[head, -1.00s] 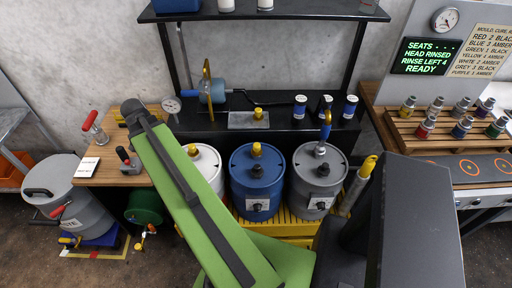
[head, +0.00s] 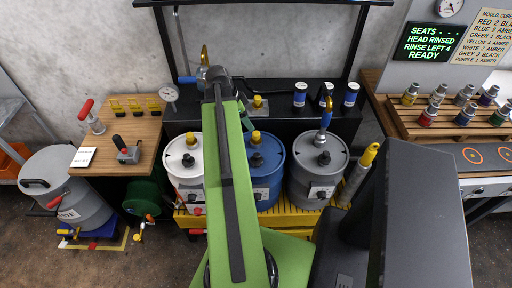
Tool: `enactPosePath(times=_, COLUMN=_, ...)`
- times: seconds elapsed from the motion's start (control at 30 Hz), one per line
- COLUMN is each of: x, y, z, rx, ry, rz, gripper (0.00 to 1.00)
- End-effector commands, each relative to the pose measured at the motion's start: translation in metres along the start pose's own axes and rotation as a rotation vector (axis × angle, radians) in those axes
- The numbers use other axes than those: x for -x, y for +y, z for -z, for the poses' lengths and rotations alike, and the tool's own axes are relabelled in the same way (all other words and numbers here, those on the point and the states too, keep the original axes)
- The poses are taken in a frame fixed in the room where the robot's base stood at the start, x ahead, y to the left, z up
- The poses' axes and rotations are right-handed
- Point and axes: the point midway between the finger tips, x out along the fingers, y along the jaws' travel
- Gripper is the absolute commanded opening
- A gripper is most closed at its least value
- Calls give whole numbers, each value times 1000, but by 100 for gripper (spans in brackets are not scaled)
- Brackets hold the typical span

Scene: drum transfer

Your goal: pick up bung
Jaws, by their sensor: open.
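A yellow bung (head: 258,101) stands on a small grey plate (head: 266,113) on the dark bench behind the drums. Another yellow bung (head: 256,136) sits on the lid of the blue drum (head: 269,168). My green arm reaches up the middle of the view to the bench. My gripper (head: 246,104) is at its far end, just left of the bung on the plate, partly hidden by my arm. It appears open and holds nothing that I can see. Whether it touches the bung I cannot tell.
A white drum (head: 184,169) and a grey drum (head: 317,177) flank the blue one on a yellow pallet (head: 283,218). Several blue-and-white pots (head: 300,95) stand right on the bench. A gauge (head: 169,93) is at left.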

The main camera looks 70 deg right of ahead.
Motion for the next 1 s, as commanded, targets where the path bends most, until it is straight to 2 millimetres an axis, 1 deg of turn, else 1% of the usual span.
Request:
enactPosePath(times=0.03, x=-23, y=0, z=-4, rx=-1, ry=0, rz=0, gripper=55)
enactPosePath(times=0.1, x=-38, y=0, z=-4, rx=-1, ry=0, rz=0, gripper=55)
enactPosePath(times=0.2, x=-54, y=0, z=-3, rx=0, ry=0, rz=0, gripper=55)
enactPosePath(times=0.27, x=-57, y=0, z=-2, rx=1, ry=0, rz=0, gripper=55)
enactPosePath(times=0.4, x=-55, y=0, z=-1, rx=3, ry=0, rz=1, gripper=55)
enactPosePath(times=0.47, x=-58, y=0, z=-2, rx=3, ry=0, rz=1, gripper=55)
enactPosePath(times=0.57, x=-73, y=0, z=-3, rx=2, ry=0, rz=0, gripper=55)
enactPosePath(times=0.7, x=-99, y=0, z=-5, rx=1, ry=0, rz=0, gripper=55)
enactPosePath(times=0.77, x=-106, y=0, z=-5, rx=2, ry=0, rz=0, gripper=55)
enactPosePath(times=0.83, x=-109, y=0, z=-3, rx=2, ry=0, rz=0, gripper=55)
enactPosePath(times=1.0, x=-105, y=0, z=-2, rx=3, ry=0, rz=1, gripper=55)
